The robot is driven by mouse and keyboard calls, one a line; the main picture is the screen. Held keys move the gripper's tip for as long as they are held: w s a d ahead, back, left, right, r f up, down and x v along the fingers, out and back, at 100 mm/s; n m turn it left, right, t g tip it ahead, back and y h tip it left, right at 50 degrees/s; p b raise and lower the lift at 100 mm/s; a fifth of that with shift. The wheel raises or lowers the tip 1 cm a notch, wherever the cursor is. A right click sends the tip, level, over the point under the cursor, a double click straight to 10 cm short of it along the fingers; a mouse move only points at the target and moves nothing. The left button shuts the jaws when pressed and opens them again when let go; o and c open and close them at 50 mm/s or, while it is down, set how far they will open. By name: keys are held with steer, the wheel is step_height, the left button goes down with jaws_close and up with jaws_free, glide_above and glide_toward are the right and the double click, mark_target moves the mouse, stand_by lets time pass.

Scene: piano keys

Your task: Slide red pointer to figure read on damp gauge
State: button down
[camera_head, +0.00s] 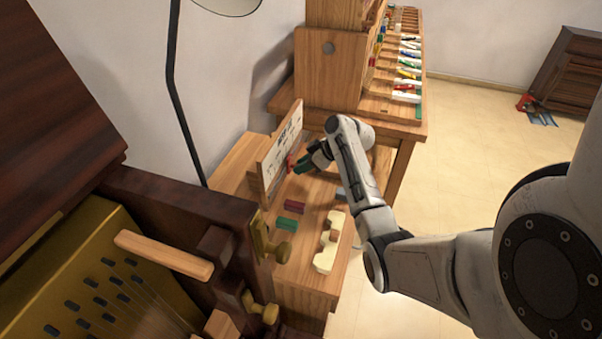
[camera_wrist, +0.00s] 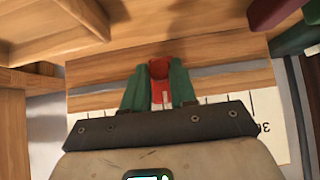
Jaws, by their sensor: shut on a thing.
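An upright wooden board (camera_head: 280,150) with a pale printed scale stands on the low table. In the wrist view its white scale strip (camera_wrist: 270,105) has black ticks and an upside-down "30" near the right. The red pointer (camera_wrist: 160,70) sits at the board, and a small bit of red shows at the board's face in the head view (camera_head: 291,162). My gripper (camera_head: 302,164) has green fingers, which close on the pointer from both sides in the wrist view (camera_wrist: 160,92). My gripper's body hides much of the scale. I cannot make out a damp gauge or its reading.
On the table (camera_head: 300,270) lie a dark red block (camera_head: 295,206) and a green block (camera_head: 287,224). A cream notched piece (camera_head: 329,243) is near the right edge. An open piano case (camera_head: 170,200) is at left. A tool bench (camera_head: 390,115) stands behind.

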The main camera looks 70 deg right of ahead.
steer(key=d, duration=0.1)
steer(key=d+b, duration=0.1)
steer(key=shift+w+d+f+b, duration=0.15)
steer(key=shift+d+f+b, duration=0.05)
steer(key=shift+d+b, duration=0.15)
steer(key=shift+d+r, duration=0.2)
steer(key=shift+d, duration=0.3)
steer(key=c, duration=0.9)
jaws_free()
steer(key=v, duration=1)
steer(key=shift+s+r+b, duration=0.25)
steer(key=shift+r+b, duration=0.05)
steer(key=shift+b, duration=0.15)
